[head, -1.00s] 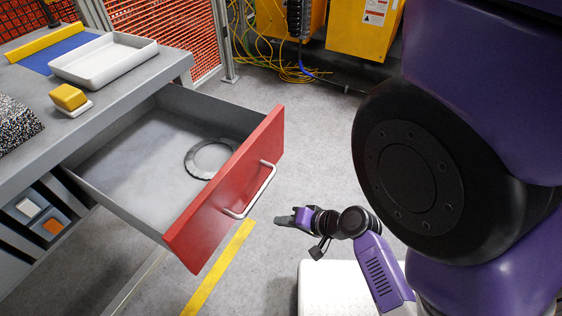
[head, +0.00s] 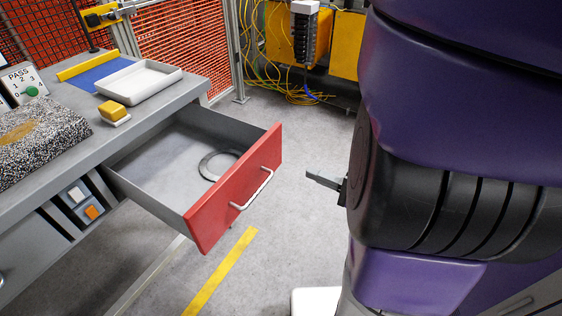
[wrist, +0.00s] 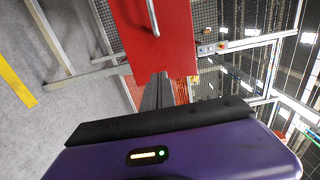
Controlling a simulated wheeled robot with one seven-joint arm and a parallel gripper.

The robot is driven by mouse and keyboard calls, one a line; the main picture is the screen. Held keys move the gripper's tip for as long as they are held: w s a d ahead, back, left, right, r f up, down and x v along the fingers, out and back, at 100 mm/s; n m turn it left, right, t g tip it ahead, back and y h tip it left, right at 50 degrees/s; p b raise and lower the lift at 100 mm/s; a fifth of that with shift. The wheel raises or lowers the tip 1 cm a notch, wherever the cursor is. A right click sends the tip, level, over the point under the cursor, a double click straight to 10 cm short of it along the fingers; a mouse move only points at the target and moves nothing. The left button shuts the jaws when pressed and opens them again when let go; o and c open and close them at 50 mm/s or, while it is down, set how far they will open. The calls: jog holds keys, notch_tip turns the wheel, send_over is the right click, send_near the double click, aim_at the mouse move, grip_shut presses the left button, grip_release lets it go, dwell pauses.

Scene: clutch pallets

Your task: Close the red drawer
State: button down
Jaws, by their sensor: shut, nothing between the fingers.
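The red drawer (head: 232,190) stands pulled out from the grey workbench, its grey tray open to view. A silver bar handle (head: 252,189) is on its red front. A dark flat ring (head: 204,170) lies inside the drawer. My gripper (head: 309,176) is shut and empty, to the right of the drawer front and apart from it in the head view. In the wrist view the shut fingers (wrist: 160,76) point toward the red front (wrist: 152,38), and the handle (wrist: 152,18) shows at the top. My arm hides the right side of the head view.
On the bench (head: 150,125) are a white tray (head: 139,79), a yellow block (head: 113,110) on a white base, and a speckled foam block (head: 40,140). Orange mesh fencing (head: 185,40) stands behind. The grey floor (head: 300,235) in front of the drawer is clear, with a yellow stripe (head: 222,270).

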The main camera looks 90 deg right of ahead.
aim_at(272, 157)
jog(key=x, duration=1.1)
jog(key=shift+w, duration=0.1)
jog(key=shift+w+d, duration=0.1)
jog(key=shift+w, duration=0.1)
jog(key=b+x, duration=0.7)
jog(key=x, duration=2.4)
jog(key=shift+w, duration=0.5)
jog(key=shift+w+d+r, duration=0.15)
jog(key=shift+w, duration=0.1)
jog(key=shift+w, duration=0.1)
